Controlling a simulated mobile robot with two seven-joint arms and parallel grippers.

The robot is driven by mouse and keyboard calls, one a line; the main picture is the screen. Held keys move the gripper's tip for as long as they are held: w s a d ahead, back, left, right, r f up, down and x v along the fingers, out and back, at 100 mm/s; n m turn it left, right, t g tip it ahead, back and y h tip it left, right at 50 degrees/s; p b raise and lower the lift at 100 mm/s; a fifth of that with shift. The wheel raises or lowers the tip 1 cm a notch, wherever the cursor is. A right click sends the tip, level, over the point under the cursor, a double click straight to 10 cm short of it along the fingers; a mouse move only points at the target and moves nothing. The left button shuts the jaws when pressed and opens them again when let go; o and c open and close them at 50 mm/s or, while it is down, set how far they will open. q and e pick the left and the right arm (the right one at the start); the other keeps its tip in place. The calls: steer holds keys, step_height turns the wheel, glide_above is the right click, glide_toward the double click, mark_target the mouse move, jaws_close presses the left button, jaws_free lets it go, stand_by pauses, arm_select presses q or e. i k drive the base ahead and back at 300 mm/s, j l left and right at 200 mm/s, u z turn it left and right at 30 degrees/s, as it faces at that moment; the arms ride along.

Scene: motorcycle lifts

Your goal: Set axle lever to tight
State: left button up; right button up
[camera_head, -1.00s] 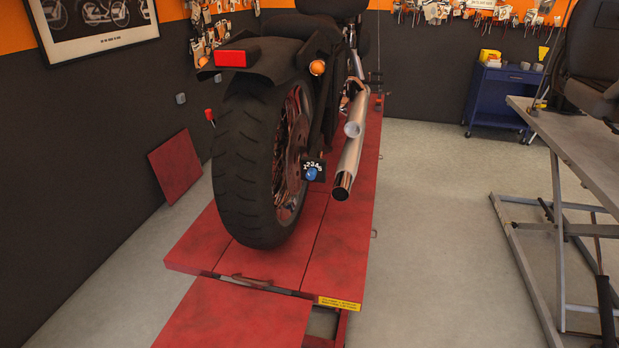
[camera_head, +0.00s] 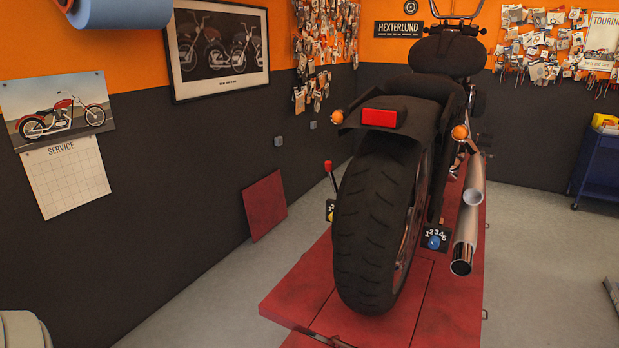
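The motorcycle stands upright on the red lift, its rear wheel (camera_head: 372,225) toward me. A lever with a red knob (camera_head: 328,166) rises just left of the rear tire, above a small dark plate with a yellow part (camera_head: 330,211); the markings there are mostly too small or hidden to read. Right of the wheel is a dark plate numbered 1 to 5 with a blue knob (camera_head: 434,242). I cannot tell which setting the red-knobbed lever is in. Neither of my grippers shows in the head view.
The red lift platform (camera_head: 300,290) lies under the wheel. Exhaust pipes (camera_head: 467,225) stick out at right. A red panel (camera_head: 265,206) leans on the left wall. A blue cart (camera_head: 600,165) stands at far right. Grey floor is open on both sides of the lift.

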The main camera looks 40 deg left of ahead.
mark_target(328, 164)
steer(key=j+u, duration=0.4)
steer(key=j, duration=2)
steer(key=k+j, duration=0.1)
steer(key=j, duration=0.15)
steer(key=i+j, duration=0.1)
steer(key=j, duration=0.45)
steer(key=i+j+u, duration=0.1)
steer(key=j, duration=0.4)
steer(key=i+j, duration=0.2)
steer(key=i, duration=0.15)
steer(key=i+j, duration=0.15)
steer(key=i, duration=0.25)
steer(key=i+j+u, duration=0.1)
steer(key=i, duration=0.25)
steer(key=j, duration=0.1)
